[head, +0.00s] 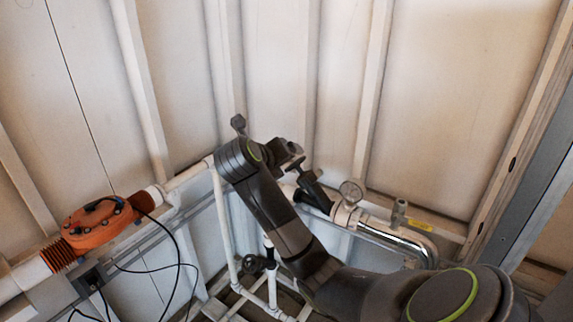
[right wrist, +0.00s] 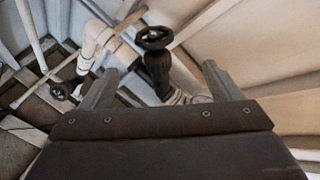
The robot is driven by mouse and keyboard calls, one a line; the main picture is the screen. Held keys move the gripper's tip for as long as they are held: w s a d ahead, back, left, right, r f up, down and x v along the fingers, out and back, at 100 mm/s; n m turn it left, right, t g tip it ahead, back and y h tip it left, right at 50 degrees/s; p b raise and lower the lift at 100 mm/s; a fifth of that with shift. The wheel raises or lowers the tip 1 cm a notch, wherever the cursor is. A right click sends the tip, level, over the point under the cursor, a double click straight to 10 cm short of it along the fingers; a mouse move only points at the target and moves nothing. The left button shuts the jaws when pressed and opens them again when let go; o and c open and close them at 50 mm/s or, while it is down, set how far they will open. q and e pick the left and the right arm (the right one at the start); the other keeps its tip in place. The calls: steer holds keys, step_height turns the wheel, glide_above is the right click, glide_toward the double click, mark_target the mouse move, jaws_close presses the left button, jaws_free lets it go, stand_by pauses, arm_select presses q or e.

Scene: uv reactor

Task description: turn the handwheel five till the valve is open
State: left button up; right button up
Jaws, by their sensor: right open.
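A black handwheel (right wrist: 154,38) sits on a black valve body (right wrist: 158,75) on white piping in the right wrist view; no number shows on it. In the head view the black valve body (head: 314,192) is beside my right arm, which partly covers that area. My right gripper (right wrist: 160,68) is open and empty. Its fingers appear on either side of the valve body, with the wheel ahead of the fingertips; I see no contact. My left gripper is not in view.
A second dark handwheel (right wrist: 57,91) is on the lower piping, also in the head view (head: 253,266). A round gauge (head: 351,191) and a chrome elbow pipe (head: 400,240) stand to the right. An orange unit (head: 97,224) with black cables is at left. Ribbed walls close in behind.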

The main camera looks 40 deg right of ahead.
mark_target(295, 163)
steer(key=w+f+m+g+h+b, duration=0.4)
steer(key=f+m+g+h+b, duration=0.1)
steer(key=f+b, duration=0.5)
steer(key=w+a+f+m+g+h+b, duration=0.2)
steer(key=w+a+f+h+b, duration=0.15)
steer(key=a+h+b, duration=0.2)
steer(key=p+x, duration=0.1)
steer(key=x, duration=0.4)
steer(key=p+x, duration=0.2)
steer(key=x, duration=0.4)
steer(key=r+p+x, duration=0.1)
steer(key=p+x, duration=0.1)
steer(key=x, duration=0.3)
steer(key=shift+w, duration=0.15)
steer(key=shift+d, duration=0.5)
steer(key=c, duration=0.9)
steer(key=shift+r+n+p, duration=0.1)
steer(key=shift+n+p, duration=0.2)
steer(key=shift+c, duration=0.2)
